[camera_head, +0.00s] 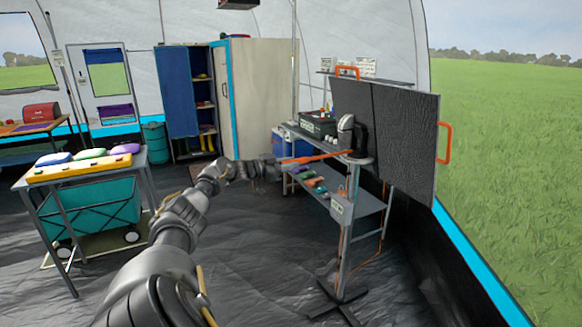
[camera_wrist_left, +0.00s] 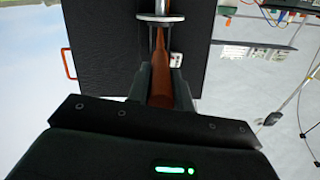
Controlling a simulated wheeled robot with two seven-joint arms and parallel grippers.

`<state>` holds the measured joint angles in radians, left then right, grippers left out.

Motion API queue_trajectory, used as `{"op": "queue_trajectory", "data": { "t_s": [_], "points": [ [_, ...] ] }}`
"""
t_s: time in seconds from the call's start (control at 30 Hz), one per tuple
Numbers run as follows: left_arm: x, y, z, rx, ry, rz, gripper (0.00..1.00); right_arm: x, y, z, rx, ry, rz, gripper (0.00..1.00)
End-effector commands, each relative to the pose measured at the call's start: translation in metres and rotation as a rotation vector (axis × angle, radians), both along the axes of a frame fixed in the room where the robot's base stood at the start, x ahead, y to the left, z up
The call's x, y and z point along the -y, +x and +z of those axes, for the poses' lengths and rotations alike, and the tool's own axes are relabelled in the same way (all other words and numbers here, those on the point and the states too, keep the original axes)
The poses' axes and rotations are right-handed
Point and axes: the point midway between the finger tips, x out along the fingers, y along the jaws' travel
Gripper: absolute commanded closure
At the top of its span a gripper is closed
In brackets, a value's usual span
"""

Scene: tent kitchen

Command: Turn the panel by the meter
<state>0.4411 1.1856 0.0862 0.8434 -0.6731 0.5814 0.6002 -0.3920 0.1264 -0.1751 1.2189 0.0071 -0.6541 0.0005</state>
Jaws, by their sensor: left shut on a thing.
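A large dark panel (camera_head: 390,125) stands upright at the right end of the metal table, with orange handles (camera_head: 445,142) on its edges. The handle's far end is at a round grey piece (camera_wrist_left: 160,18) in front of the panel. My gripper is apart from the panel. I cannot tell for sure which item is the meter. My right gripper is out of view.
The metal table (camera_head: 365,205) carries a dark case (camera_head: 318,124), a black and silver appliance (camera_head: 348,130) and several small coloured items. A grey box (camera_head: 342,208) with cables hangs on its leg. A teal cart (camera_head: 92,215) stands left. The dark floor (camera_head: 240,260) between is clear.

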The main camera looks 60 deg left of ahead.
Motion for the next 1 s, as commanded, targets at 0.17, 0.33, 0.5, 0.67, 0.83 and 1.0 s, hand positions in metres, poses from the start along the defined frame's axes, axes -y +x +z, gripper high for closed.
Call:
{"op": "queue_trajectory", "data": {
  "t_s": [0.17, 0.33, 0.5, 0.67, 0.83, 1.0],
  "points": [
    [-0.0004, -0.0002, 0.0003, 0.000, 0.000, 0.000, 1.00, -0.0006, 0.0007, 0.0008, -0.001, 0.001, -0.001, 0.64],
    [-0.0004, -0.0002, 0.0002, 0.000, 0.000, 0.000, 1.00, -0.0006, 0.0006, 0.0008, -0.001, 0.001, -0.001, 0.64],
    [-0.0004, -0.0002, 0.0001, 0.000, 0.000, 0.000, 0.61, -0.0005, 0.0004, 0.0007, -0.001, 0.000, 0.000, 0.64],
    [-0.0003, -0.0003, 0.0001, 0.000, 0.000, 0.000, 0.57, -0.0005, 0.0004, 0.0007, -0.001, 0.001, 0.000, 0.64],
    [-0.0004, -0.0008, -0.0003, -0.001, 0.000, 0.000, 0.57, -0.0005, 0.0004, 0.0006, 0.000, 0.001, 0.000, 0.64],
    [-0.0015, -0.0082, -0.0020, -0.003, -0.002, 0.000, 0.57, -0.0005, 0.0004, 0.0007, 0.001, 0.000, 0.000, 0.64]
  ]
}}
